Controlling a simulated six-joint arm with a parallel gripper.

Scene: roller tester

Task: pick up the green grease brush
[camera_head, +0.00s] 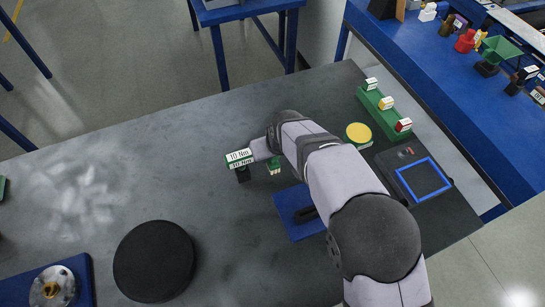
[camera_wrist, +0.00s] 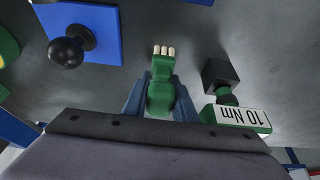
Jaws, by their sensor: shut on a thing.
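The green grease brush (camera_wrist: 161,90) is between my gripper's two blue-grey fingers in the wrist view, with its pale bristle tips pointing away from the wrist. My gripper (camera_wrist: 160,102) is shut on its green body. In the head view my gripper (camera_head: 268,157) is largely hidden by my own arm. A small green part of the brush (camera_head: 274,167) shows there just below the arm's end. I cannot tell whether the brush touches the table.
A green tool labelled 10 Nm (camera_head: 240,158) with a black block stands close beside the brush. A blue plate (camera_head: 290,220) with a black knob, a yellow-topped green tin (camera_head: 359,133) and a green rack (camera_head: 384,108) are nearby. A black disc (camera_head: 154,261) lies lower left.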

